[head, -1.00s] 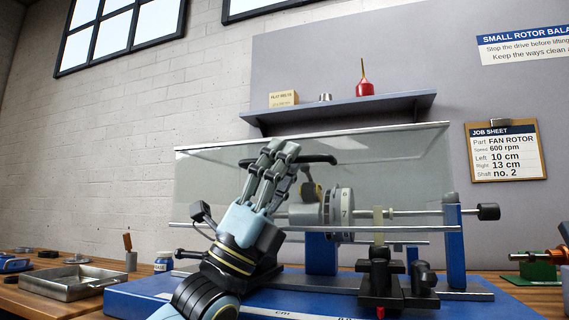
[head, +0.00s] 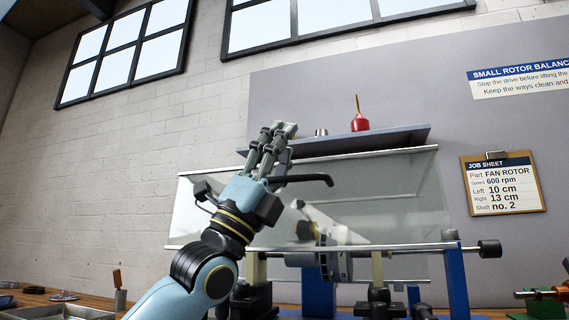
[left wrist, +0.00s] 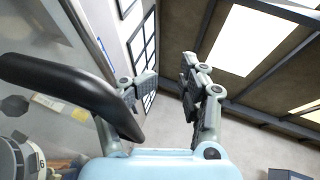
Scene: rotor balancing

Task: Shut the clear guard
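The clear guard (head: 390,190) is a see-through panel with light metal edges, standing in front of the rotor (head: 333,258) in the head view. Its black handle (head: 312,180) juts out near the middle and fills the left of the left wrist view (left wrist: 75,85). My left gripper (head: 278,135) is at the handle, with its fingers pointing up above it. In the left wrist view its fingers (left wrist: 172,88) are apart with nothing between them, and the handle lies beside the left finger. Whether they touch, I cannot tell. My right gripper does not show.
A blue post (head: 456,280) and the shaft end (head: 490,249) stand at the right of the rotor. A shelf (head: 370,140) with a red oil can (head: 359,122) is on the wall behind. A metal tray (head: 60,311) lies at the lower left.

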